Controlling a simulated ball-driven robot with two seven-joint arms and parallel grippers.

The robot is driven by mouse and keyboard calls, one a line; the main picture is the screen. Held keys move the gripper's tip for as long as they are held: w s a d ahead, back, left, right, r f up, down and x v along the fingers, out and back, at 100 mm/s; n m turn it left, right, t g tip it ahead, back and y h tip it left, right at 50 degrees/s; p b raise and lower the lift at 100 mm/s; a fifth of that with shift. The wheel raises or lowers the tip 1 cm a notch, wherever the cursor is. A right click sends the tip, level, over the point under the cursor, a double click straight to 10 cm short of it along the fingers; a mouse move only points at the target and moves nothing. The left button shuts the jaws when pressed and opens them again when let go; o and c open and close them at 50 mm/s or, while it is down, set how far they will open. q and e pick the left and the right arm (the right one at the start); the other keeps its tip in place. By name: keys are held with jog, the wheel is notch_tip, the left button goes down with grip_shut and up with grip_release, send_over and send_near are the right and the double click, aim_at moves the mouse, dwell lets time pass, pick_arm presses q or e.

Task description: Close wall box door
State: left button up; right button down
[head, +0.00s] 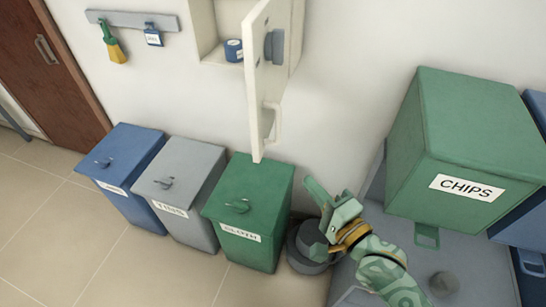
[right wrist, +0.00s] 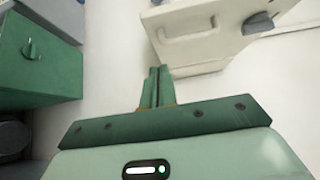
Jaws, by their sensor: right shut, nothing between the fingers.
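The wall box (head: 208,28) is a cream cabinet on the wall at the top of the head view. Its door (head: 257,85) stands open, swung out from the wall, with a pull handle (head: 275,122) near its lower end. In the right wrist view the door (right wrist: 222,42) and its handle (right wrist: 187,32) show beyond the fingers. My right gripper (head: 311,184) is shut and empty, below and to the right of the door in the head view. Its fingers (right wrist: 159,72) point toward the door's lower edge; contact cannot be told. My left gripper is out of view.
Blue (head: 128,165), grey (head: 182,185) and green (head: 250,205) lidded bins stand along the wall below the box. A green CHIPS bin (head: 455,150) is at the right. A blue container (head: 233,50) sits inside the box. Open floor lies at lower left.

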send_near(263, 146)
jog(key=w, duration=0.4)
jog(key=a, duration=0.1)
jog(key=w+a+p, duration=0.1)
jog(key=a, duration=0.1)
jog(key=shift+f, duration=0.15)
